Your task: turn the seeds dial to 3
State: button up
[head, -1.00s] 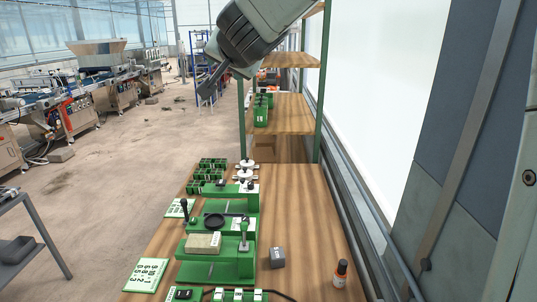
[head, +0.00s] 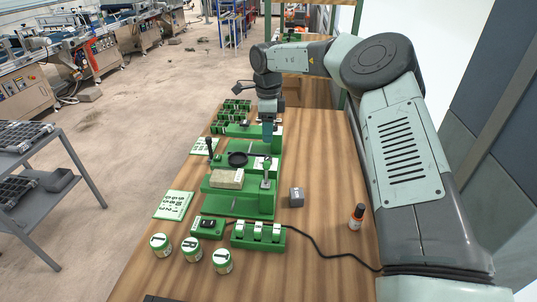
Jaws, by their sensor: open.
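The green tray seeder (head: 238,206) stands along the left part of the bench, with a round black dish (head: 237,159) and a tan block (head: 227,179) on it. My gripper (head: 267,139) points down over the seeder's far right part, by a white panel (head: 278,130). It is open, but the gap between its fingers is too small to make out.
Green trays (head: 235,107) sit beyond the seeder. White-and-green jars (head: 191,250), a switch box (head: 208,224) and a black cable (head: 318,251) lie nearer. Wood between box and bottle is clear.

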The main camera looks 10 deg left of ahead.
aim_at(268, 158)
notch_tip(268, 158, down, 10)
jog(key=shift+f, duration=0.1)
jog(key=shift+c, duration=0.5)
grip_shut()
